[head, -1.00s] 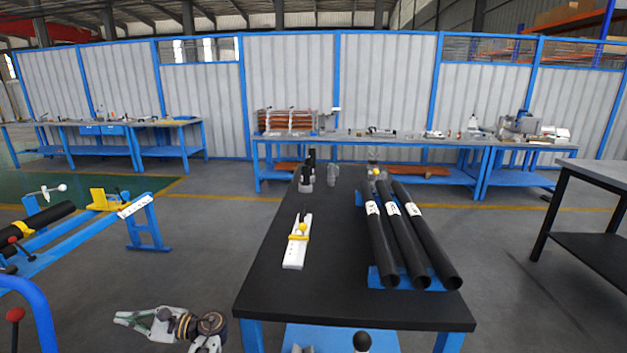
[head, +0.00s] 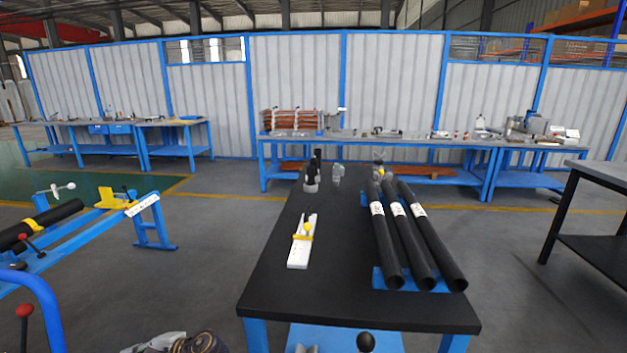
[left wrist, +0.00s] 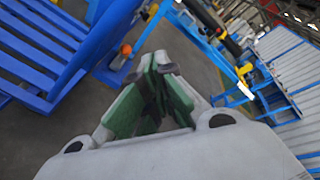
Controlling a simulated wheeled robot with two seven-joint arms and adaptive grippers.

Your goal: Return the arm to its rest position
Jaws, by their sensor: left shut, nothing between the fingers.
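My left gripper (left wrist: 158,75) shows in the left wrist view with its green-padded fingers shut and empty, above the grey floor. In the head view only the top of my left arm (head: 195,343) shows at the bottom edge, left of the black table (head: 330,255), apart from it.
On the black table lie several black pipes on a blue rack (head: 408,281) and a white plate (head: 299,252) with a yellow part. A blue stand (head: 152,225) with a black pipe is at the left. A blue slatted frame (left wrist: 40,50) is near the left gripper. Floor between stand and table is clear.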

